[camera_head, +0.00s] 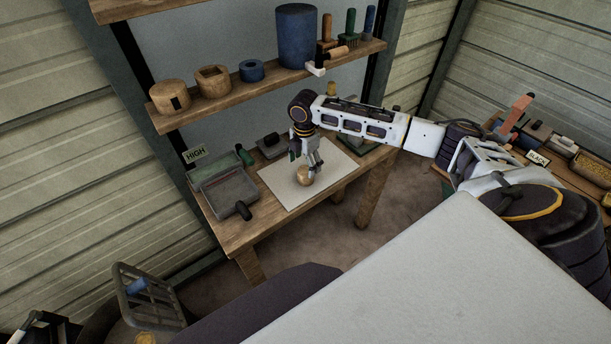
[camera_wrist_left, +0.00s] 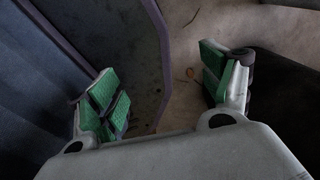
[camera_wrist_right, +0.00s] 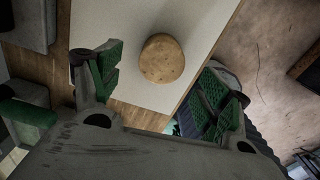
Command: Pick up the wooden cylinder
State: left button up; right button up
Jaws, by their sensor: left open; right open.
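The wooden cylinder (camera_head: 304,176) is light brown and stands on a white sheet on the small wooden table. In the right wrist view the cylinder (camera_wrist_right: 162,59) shows its round top, just beyond the gap between the fingers. My right gripper (camera_head: 309,163) is open right above the cylinder and partly hides it in the head view. In the right wrist view its green-padded fingers (camera_wrist_right: 155,95) are spread and nothing is between them. My left gripper (camera_wrist_left: 160,85) is open and empty over the floor.
The white sheet (camera_head: 283,187) is otherwise bare. A grey tray (camera_head: 230,196) lies left of it on the table (camera_head: 250,231). A shelf (camera_head: 205,111) above holds wooden blocks (camera_head: 213,80), a blue ring (camera_head: 251,70) and a blue cylinder (camera_head: 297,35). Another cluttered bench (camera_head: 590,186) stands at right.

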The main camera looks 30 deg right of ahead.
aim_at(305, 171)
jog(key=shift+f, duration=0.2)
jog(key=shift+s+f+p, duration=0.1)
jog(key=shift+f+p, duration=0.2)
jog(key=shift+f, duration=2.25)
jog(key=c, duration=1.3)
jog(key=shift+c, duration=0.2)
jog(key=shift+r, duration=0.2)
notch_tip(305, 171, up, 10)
jog(key=shift+f, duration=0.15)
